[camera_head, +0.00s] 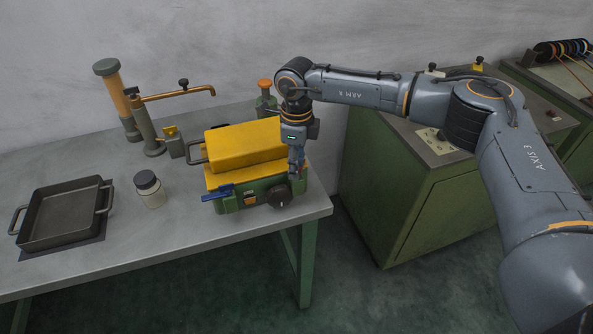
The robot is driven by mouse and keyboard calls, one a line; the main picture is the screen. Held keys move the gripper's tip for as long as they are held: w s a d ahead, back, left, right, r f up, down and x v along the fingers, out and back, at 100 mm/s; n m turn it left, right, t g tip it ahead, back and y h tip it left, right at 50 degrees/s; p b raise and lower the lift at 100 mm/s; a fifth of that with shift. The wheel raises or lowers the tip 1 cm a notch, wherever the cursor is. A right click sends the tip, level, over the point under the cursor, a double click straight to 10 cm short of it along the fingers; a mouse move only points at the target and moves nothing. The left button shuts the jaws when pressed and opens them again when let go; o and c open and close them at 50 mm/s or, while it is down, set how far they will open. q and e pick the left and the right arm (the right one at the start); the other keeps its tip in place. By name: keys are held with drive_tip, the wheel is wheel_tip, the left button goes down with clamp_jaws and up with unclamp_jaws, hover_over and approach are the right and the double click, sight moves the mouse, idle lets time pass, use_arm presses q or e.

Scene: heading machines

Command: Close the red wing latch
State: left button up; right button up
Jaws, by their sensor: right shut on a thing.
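A green machine (232,203) with a yellow lid (245,143) stands on the grey bench. My right gripper (297,172) points down at the right front corner of the machine, just above the knob. It is shut on the red wing latch there, which its fingers hide almost wholly. The latch's angle cannot be made out. My left gripper is not in view.
A dark tray (62,238) and a white jar with a dark lid (149,189) stand left of the machine. A pump with a copper spout (178,94) and an orange-topped post (265,96) are behind. A green cabinet (400,200) stands right, across a gap.

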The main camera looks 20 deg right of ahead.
drive_tip(key=n+b, duration=0.2)
drive_tip(key=n, duration=0.1)
drive_tip(key=shift+f+n, duration=0.1)
drive_tip(key=shift+n, duration=0.2)
drive_tip(key=shift+n+b, duration=1.05)
drive_tip(key=shift+n, duration=0.35)
drive_tip(key=shift+r, duration=0.2)
drive_tip(key=o, duration=1.2)
drive_tip(key=shift+c, duration=0.2)
wheel_tip(320, 180, up, 12)
